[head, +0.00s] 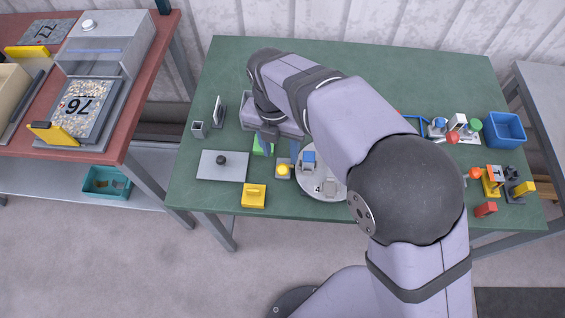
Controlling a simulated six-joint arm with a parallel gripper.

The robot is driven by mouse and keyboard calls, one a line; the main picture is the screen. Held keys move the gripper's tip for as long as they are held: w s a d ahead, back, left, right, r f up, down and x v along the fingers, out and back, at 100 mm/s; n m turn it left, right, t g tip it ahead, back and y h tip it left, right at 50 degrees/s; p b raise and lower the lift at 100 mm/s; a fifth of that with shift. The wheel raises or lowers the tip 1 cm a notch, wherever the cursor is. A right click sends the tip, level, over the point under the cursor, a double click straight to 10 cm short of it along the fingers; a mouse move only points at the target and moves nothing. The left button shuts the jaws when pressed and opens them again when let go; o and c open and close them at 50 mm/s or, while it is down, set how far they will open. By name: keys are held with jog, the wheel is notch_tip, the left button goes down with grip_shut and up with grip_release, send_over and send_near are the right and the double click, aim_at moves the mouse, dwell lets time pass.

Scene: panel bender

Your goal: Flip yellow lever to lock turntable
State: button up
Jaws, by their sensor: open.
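A round grey turntable (312,186) sits on the green table, partly hidden behind my arm. A blue block and a pale grey block stand on it. Just left of it is a small grey plate with a round yellow knob (283,169), which looks like the end of the yellow lever; its shaft is hard to make out from above. My gripper (268,142) is open, pointing down above and behind the yellow knob, apart from it. It is close to a green block (262,147); I cannot tell whether they touch.
A yellow block with a handle (254,195) lies at the front edge. A grey plate with a black knob (221,166) is to the left. A blue bin (506,129) and several coloured parts stand at the right.

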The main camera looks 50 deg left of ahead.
aim_at(283, 165)
jog(key=shift+w+d+f+p, duration=0.15)
jog(key=shift+f+p, duration=0.45)
jog(key=shift+f, duration=1.25)
jog(key=shift+d+f+p, duration=0.1)
jog(key=shift+f+p, duration=0.5)
jog(key=shift+f, duration=1.2)
grip_shut()
